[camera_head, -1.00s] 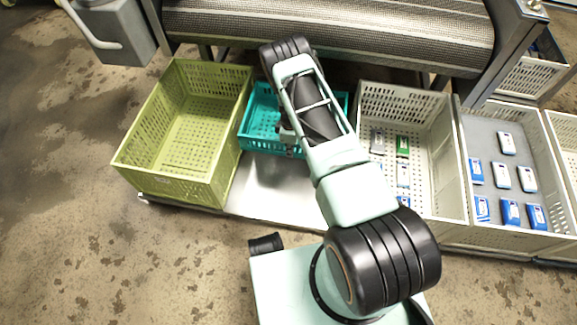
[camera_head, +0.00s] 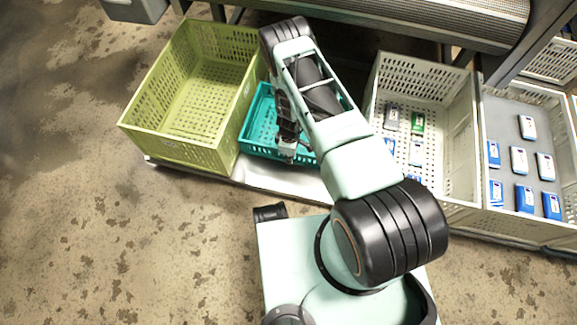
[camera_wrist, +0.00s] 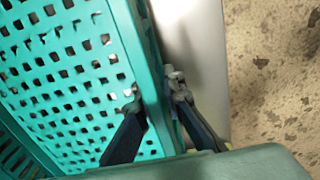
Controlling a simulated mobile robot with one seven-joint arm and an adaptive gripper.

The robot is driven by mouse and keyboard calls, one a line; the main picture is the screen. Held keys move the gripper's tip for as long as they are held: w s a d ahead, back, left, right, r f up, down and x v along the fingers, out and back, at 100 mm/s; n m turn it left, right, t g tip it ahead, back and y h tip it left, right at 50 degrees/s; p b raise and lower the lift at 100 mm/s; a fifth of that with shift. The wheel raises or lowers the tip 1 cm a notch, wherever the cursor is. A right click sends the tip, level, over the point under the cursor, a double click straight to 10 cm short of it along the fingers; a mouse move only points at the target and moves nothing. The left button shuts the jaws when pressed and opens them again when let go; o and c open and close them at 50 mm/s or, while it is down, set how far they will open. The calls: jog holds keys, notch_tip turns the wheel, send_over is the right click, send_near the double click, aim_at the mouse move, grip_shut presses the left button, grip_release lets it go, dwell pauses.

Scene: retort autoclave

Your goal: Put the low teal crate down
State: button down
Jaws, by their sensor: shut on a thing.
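The low teal crate (camera_head: 256,134) is between the green crate and the white crate in the head view, over a pale flat platform (camera_head: 262,176). My arm covers part of it. My gripper (camera_head: 287,150) is at the crate's near wall. In the wrist view the teal crate (camera_wrist: 70,75) fills the left side, with its perforated floor showing. My gripper (camera_wrist: 160,88) is shut on the crate's wall, one finger inside and one outside. The crate looks empty where it shows. I cannot tell whether its underside touches the platform.
A tall green crate (camera_head: 150,130) stands close on the left. A white crate (camera_head: 455,195) with several small packs stands on the right, with another crate of packs (camera_head: 515,105) beyond it. A conveyor (camera_head: 400,15) runs behind. The near floor (camera_head: 120,240) is clear.

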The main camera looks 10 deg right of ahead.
jog(key=f, duration=0.1)
jog(key=s+f+b, duration=0.1)
jog(key=f, duration=0.2)
jog(key=shift+s+a+f+b, duration=0.15)
jog(key=shift+a+f+b, duration=0.15)
jog(key=shift+a+b, duration=0.1)
jog(key=shift+f, duration=0.2)
jog(key=c, duration=2)
grip_release()
jog(key=shift+c, duration=0.2)
notch_tip(320, 180, up, 12)
jog(key=p, duration=0.4)
jog(key=shift+s, duration=0.15)
